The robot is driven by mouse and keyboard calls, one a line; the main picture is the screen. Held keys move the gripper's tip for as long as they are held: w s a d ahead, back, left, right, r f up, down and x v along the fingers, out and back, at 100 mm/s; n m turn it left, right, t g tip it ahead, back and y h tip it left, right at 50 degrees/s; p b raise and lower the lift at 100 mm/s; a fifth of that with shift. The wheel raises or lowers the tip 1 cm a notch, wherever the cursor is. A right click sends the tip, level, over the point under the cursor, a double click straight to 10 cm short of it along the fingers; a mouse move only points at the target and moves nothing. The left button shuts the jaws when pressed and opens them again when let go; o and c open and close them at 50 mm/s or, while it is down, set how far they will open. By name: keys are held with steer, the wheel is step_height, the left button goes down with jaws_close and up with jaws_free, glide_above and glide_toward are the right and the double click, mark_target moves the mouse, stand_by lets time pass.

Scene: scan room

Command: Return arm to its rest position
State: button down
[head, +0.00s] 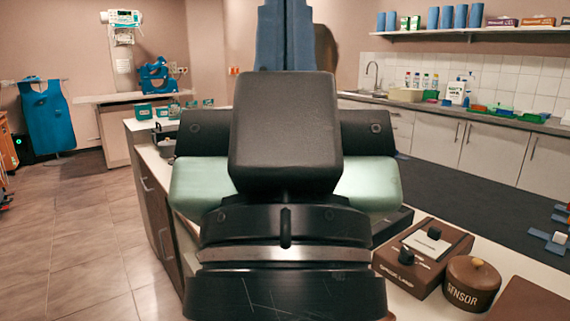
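A large black and mint-green jointed body (284,135) with a silver band fills the middle of the head view. It looks like my own arm, seen close up and folded upright. My gripper cannot be made out; no fingertips show. Whether it holds anything cannot be seen. The arm hides the middle of the worktop behind it.
Close on the right are a brown control box (392,266) and a round brown container marked SENSOR (472,285). A dark surface (455,200) lies behind them. A sink counter (540,124) runs along the back right. Open tiled floor (75,225) lies left.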

step_height(320, 180, up, 24)
steer(key=p, duration=2.1)
steer(key=shift+p, duration=0.35)
